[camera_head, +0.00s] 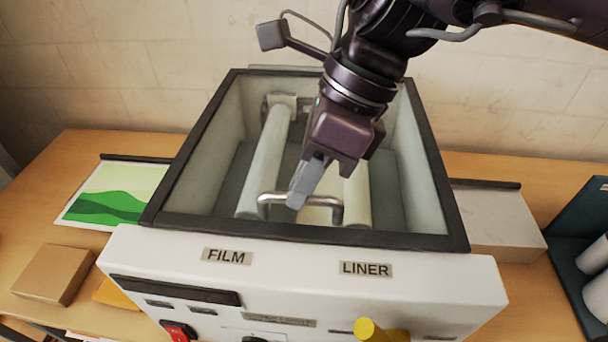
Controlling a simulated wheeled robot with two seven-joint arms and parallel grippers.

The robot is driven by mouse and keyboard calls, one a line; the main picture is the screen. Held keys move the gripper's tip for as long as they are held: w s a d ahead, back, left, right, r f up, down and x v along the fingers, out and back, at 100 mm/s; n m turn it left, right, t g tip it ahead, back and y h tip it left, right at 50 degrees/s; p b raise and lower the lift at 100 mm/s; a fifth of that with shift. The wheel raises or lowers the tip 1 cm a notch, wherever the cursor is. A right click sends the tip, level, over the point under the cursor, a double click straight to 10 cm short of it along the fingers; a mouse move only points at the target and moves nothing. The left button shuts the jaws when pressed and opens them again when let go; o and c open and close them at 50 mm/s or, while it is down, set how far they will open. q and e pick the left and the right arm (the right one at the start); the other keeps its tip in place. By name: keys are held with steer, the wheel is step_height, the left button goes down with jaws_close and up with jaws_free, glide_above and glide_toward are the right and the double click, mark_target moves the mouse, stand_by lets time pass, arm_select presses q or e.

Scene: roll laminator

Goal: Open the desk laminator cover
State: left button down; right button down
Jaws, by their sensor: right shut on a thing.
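The desk laminator (300,280) is a white box with FILM and LINER labels on its front. Its cover (190,165) is a dark frame around a clear window and lies shut over the top. A curved metal handle (335,211) is at the cover's front middle. My right gripper (300,198) reaches down from the upper right and is shut on the handle, hiding its middle. Two pale rolls show inside, a left roll (264,160) and a right roll (357,195) partly hidden by my gripper. My left gripper is not in view.
The laminator stands on a wooden desk (80,150) against a pale wall. A green picture sheet (110,195) and a brown box (52,274) are on the left. A dark bin with white rolls (597,258) is at the right. A yellow knob (370,330) sticks out in front.

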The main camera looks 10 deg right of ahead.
steer(key=w+d+r+g+p, duration=0.1)
steer(key=w+r+p, duration=0.2)
steer(key=r+p, duration=0.2)
steer(key=w+d+r+g+y+p, duration=0.1)
steer(key=w+r+p, duration=0.3)
steer(key=r, duration=0.5)
steer(key=w+d+r+m+g+y+p, duration=0.1)
steer(key=w+r+g+p, duration=0.2)
steer(key=r+p, duration=0.5)
steer(key=shift+w+d, duration=0.2)
steer(key=shift+w, duration=0.05)
